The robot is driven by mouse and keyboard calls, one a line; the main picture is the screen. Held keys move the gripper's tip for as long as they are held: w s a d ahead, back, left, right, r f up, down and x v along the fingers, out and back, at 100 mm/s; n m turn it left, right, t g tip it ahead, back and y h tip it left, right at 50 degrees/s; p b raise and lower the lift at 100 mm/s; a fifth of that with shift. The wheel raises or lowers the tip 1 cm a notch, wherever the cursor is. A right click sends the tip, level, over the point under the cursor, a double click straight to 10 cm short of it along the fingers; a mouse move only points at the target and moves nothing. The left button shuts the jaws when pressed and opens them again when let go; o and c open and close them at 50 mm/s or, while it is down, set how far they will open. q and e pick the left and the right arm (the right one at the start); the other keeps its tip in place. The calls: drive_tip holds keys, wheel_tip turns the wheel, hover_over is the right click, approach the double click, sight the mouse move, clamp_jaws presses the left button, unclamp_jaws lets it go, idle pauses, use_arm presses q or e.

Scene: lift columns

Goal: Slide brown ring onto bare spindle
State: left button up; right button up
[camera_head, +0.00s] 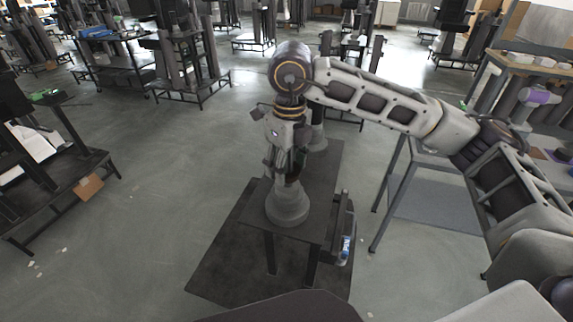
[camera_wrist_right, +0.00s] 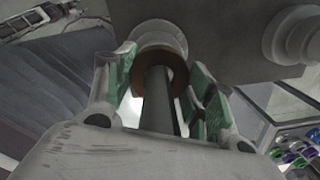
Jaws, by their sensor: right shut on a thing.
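A grey spindle with a pale stepped base (camera_head: 288,207) stands at the near end of a small dark table (camera_head: 318,215). My right gripper (camera_head: 285,172) points down just above this base. In the right wrist view its green-padded fingers are shut on the brown ring (camera_wrist_right: 181,77). The dark rod (camera_wrist_right: 158,105) of the spindle shows through the ring, so the ring appears to be around it. The pale base (camera_wrist_right: 158,32) lies beyond the ring; I cannot tell how far. In the head view the gripper hides the ring. My left gripper is not in view.
A second pale base (camera_wrist_right: 304,40) stands on the same table, partly behind my arm in the head view (camera_head: 318,141). A grey table (camera_head: 430,205) is at the right. A dark cart (camera_head: 60,195) stands at the left.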

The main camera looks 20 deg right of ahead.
sight(287, 187)
drive_tip(key=f, duration=0.1)
drive_tip(key=s+f, duration=0.1)
drive_tip(key=f, duration=0.1)
drive_tip(key=shift+s+a+f+g, duration=0.1)
drive_tip(key=shift+s+f+g, duration=0.1)
drive_tip(key=shift+g, duration=0.2)
drive_tip(key=o, duration=1.1)
drive_tip(key=shift+r, duration=0.1)
drive_tip(key=shift+w+r, duration=0.15)
drive_tip(key=shift+r, duration=0.6)
drive_tip(key=shift+t, duration=0.3)
drive_tip(key=r, duration=1.1)
drive_tip(key=shift+w+d+r, duration=0.15)
drive_tip(key=shift+w+d, duration=0.1)
drive_tip(key=shift+r, duration=1.2)
